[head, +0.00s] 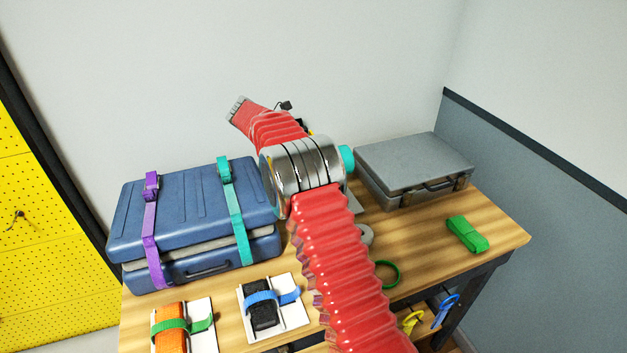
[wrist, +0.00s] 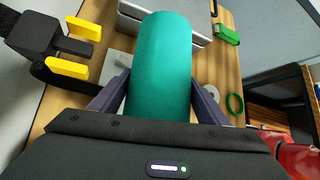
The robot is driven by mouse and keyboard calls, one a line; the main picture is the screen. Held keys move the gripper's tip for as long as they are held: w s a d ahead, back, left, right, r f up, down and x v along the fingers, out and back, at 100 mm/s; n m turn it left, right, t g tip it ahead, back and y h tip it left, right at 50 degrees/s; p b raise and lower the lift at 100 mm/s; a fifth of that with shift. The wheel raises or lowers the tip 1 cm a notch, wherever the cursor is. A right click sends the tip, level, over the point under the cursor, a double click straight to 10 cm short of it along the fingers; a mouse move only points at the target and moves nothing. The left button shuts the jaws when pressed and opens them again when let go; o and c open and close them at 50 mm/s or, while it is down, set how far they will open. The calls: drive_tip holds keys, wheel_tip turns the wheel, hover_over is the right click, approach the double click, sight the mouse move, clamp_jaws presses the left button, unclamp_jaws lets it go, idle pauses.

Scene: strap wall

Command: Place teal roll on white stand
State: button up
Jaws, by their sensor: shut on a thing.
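The teal roll (wrist: 160,70) fills the middle of the wrist view, upright in the picture between the two dark fingers of my gripper (wrist: 159,98). My gripper is shut on it. In the head view only a small end of the teal roll (head: 347,159) shows beside my arm, which hides the gripper. A pale flat plate (wrist: 119,64) shows left of the roll in the wrist view, partly covered; I cannot tell whether it is the white stand. Two white stands are at the table's front: one (head: 202,314) holds an orange roll, the other (head: 292,316) a black roll.
A blue case (head: 190,212) with purple and teal straps lies at the left. A grey case (head: 410,165) is at the back right. A folded green strap (head: 466,234) and a green ring (head: 388,274) lie on the wooden table (head: 500,222). A black-and-yellow device (wrist: 48,42) stands left of the roll.

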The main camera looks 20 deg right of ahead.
drive_tip(key=shift+w, duration=0.85)
drive_tip(key=shift+f, duration=1.05)
wheel_tip(320, 180, down, 4)
drive_tip(key=shift+s+f, duration=0.1)
drive_tip(key=shift+f, duration=0.05)
drive_tip(key=shift+w+f, duration=0.25)
drive_tip(key=shift+f, duration=0.05)
drive_tip(key=o, duration=1)
drive_tip(key=shift+c, duration=0.2)
